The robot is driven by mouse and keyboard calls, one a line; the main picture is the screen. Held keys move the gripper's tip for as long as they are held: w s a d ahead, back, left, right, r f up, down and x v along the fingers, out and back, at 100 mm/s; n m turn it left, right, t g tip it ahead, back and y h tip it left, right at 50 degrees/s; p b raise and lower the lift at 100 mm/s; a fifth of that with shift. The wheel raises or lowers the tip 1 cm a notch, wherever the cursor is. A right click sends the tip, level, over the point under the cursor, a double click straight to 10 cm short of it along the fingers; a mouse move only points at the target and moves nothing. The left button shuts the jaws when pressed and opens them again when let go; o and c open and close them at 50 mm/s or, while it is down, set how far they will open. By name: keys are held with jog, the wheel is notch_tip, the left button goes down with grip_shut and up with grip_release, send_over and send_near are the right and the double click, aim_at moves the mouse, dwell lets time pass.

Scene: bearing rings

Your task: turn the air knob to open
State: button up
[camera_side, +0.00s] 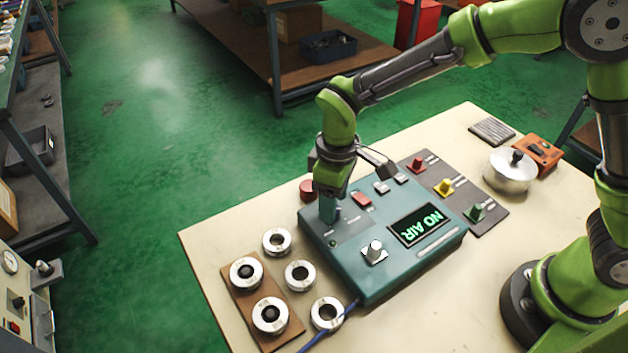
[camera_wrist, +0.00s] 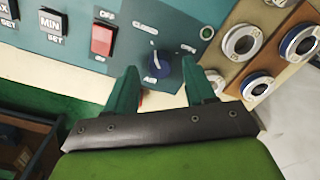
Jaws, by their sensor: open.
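The air knob (camera_wrist: 161,66) is a dark blue knob on the teal control box (camera_side: 372,280). In the wrist view its narrow end points up toward the CLOSED label (camera_wrist: 145,28), with AIR printed below it. My gripper (camera_wrist: 163,82) is open, with one green finger on each side of the knob; I cannot tell whether either touches it. In the side view my gripper (camera_side: 329,211) reaches down over the box's far left part and hides the knob.
A red switch (camera_wrist: 103,40) marked OFF sits left of the knob. A silver knob (camera_side: 374,251) stands on the box's near side. Several bearing rings (camera_side: 300,275) lie left, some on a brown board (camera_side: 289,331). A lidded metal pot (camera_side: 510,172) stands right.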

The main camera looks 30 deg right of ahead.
jog(key=shift+f, duration=0.65)
grip_shut()
